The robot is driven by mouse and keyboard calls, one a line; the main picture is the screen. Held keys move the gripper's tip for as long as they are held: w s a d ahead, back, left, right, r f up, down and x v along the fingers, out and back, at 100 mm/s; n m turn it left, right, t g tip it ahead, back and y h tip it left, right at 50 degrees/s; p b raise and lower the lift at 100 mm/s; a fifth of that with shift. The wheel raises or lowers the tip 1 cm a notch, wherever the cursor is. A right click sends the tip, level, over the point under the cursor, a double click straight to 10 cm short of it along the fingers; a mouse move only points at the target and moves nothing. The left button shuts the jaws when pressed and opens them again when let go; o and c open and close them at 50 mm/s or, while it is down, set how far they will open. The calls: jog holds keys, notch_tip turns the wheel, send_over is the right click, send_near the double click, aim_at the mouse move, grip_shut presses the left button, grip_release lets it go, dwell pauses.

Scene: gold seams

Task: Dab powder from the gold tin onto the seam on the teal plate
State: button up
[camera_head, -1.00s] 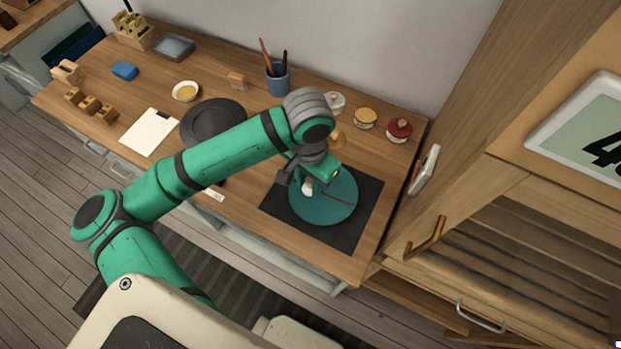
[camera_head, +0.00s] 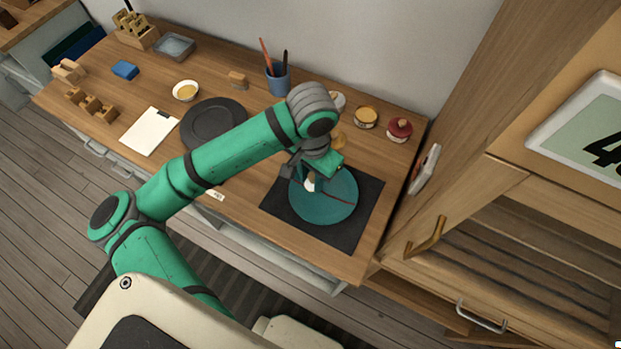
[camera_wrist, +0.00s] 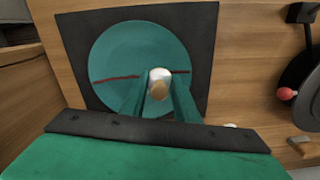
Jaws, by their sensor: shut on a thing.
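The teal plate (camera_head: 335,212) lies on a dark mat (camera_head: 283,215) at the right of the bench. A dark red seam (camera_wrist: 115,77) crosses it. My gripper (camera_wrist: 160,95) is shut on a small dabber (camera_wrist: 159,75) with a white end and a tan, rounded handle. The dabber is over the plate and covers part of the seam in the wrist view. I cannot tell whether it touches the plate. In the head view my gripper (camera_head: 312,184) hides the plate's upper left. The gold tin (camera_head: 365,117) stands behind the plate, near the wall.
A red-topped tin (camera_head: 399,129) stands right of the gold tin. A blue cup (camera_head: 278,79) with brushes, a dark grey plate (camera_head: 213,124) and a yellow-filled bowl (camera_head: 186,91) are further left. A wooden cabinet (camera_head: 480,210) rises close on the right.

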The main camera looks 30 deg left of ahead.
jog(key=shift+s+d+f, duration=0.15)
jog(key=shift+s+d, duration=0.4)
jog(key=shift+d, duration=0.2)
jog(key=shift+w+d, duration=0.4)
jog(key=shift+d, duration=0.45)
jog(key=shift+s+d, duration=0.35)
jog(key=shift+d, duration=0.15)
jog(key=shift+w+d, duration=0.1)
jog(key=shift+w+d, duration=0.4)
jog(key=shift+d, duration=0.05)
jog(key=shift+s+d+r, duration=0.2)
jog(key=shift+s+d, duration=0.25)
jog(key=shift+d, duration=0.3)
jog(key=shift+w, duration=0.45)
jog(key=shift+s+a+f, duration=0.1)
jog(key=shift+s, duration=0.35)
jog(key=shift+w, duration=0.2)
